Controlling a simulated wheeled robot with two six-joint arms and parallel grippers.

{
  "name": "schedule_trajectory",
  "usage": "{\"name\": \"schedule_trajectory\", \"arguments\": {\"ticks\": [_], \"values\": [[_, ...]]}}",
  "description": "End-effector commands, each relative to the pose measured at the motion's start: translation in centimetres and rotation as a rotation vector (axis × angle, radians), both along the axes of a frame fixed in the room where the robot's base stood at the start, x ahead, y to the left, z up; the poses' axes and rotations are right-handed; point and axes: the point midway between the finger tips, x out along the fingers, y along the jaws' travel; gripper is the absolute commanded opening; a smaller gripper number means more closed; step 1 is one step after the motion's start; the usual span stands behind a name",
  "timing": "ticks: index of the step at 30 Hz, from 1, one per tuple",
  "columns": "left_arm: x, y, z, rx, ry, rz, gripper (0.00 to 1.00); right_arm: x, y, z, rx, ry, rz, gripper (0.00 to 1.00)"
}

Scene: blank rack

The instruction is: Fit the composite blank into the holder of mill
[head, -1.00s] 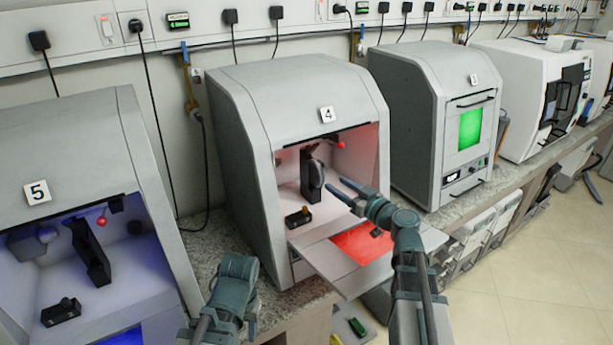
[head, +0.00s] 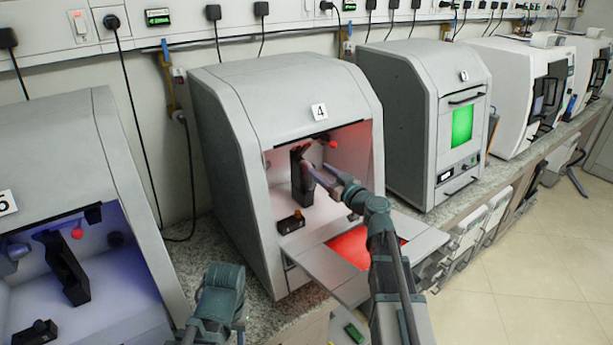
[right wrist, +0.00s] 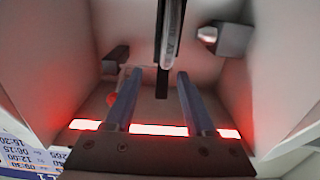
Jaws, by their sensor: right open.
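The mill marked 4 (head: 262,95) is open at the front and lit red inside. Its upright black holder (head: 302,183) stands in the chamber. In the right wrist view a grey-rimmed, disc-like piece, seemingly the blank (right wrist: 173,38), stands edge-on at the dark holder (right wrist: 162,82); I cannot tell how deep it sits. In the head view my right gripper (head: 319,172) reaches into the chamber and partly covers this spot. It is open and empty, its fingers (right wrist: 157,85) apart below the piece. My left arm shows at the bottom, but its fingers do not.
A small dark block with an orange knob (head: 291,222) stands on the chamber floor, left of the holder. The lowered front door (head: 410,247) lies under my right arm. Mill 5 (head: 65,150) is open at left; a closed machine with a green window (head: 462,125) stands at right.

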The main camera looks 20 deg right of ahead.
Motion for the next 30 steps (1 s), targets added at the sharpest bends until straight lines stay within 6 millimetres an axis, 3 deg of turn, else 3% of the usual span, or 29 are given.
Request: {"name": "schedule_trajectory", "arguments": {"ticks": [3,14,24,30], "values": [[0.0,0.0,0.0,0.0,0.0,0.0,0.43,1.3,0.4,0.0,0.0,0.0,0.0,0.55],[0.0,0.0,0.1,0.0,0.0,0.0,0.43,2.1,0.9,0.1,0.0,0.0,0.001,0.55],[0.0,0.0,0.3,0.0,0.0,0.0,0.43,6.1,3.0,0.3,0.0,0.0,0.001,0.55],[0.0,0.0,0.3,0.0,0.0,0.0,0.43,6.2,3.1,0.3,0.0,0.0,0.0,0.55]]}}
